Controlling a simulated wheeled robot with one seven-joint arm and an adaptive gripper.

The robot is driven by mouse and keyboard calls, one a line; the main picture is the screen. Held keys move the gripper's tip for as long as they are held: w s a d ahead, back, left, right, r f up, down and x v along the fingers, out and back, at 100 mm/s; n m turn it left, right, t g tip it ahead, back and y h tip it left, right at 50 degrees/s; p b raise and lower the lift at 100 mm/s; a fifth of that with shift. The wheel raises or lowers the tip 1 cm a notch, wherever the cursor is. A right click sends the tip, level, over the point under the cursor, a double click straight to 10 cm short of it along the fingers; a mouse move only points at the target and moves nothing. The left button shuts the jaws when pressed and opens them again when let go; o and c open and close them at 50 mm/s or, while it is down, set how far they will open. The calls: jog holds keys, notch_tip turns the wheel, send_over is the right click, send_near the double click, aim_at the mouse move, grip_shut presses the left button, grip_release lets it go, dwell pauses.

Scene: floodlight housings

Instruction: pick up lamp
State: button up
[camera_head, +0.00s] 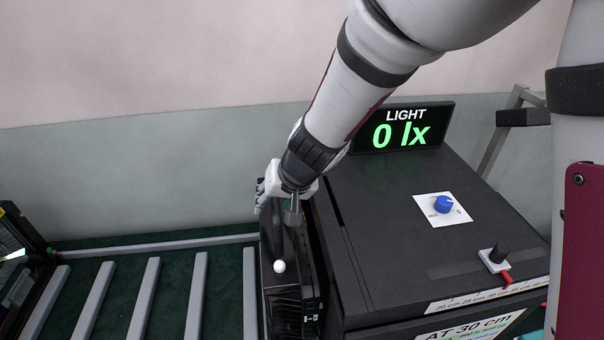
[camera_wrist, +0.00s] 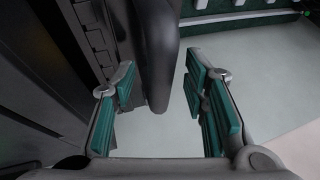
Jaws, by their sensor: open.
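The lamp appears to be the black housing (camera_head: 290,295) standing at the left side of the dark test box, with a dark bar along its top. My gripper (camera_head: 266,192) is over its far end, partly hidden by my own arm. In the wrist view, my gripper (camera_wrist: 158,88) is open, with green pads on both sides of a dark rounded bar (camera_wrist: 155,50), which looks like the lamp's handle. Gaps show between the bar and both pads. The lamp's lower part is hidden.
A display (camera_head: 403,128) reads 0 lx. A white ball (camera_head: 279,267) shows by the housing. A slatted rack (camera_head: 145,295) lies left; a wall stands behind.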

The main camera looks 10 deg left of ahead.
grip_shut()
jog(key=shift+w+r, duration=0.1)
jog(key=shift+r, duration=0.1)
jog(key=shift+r, duration=0.1)
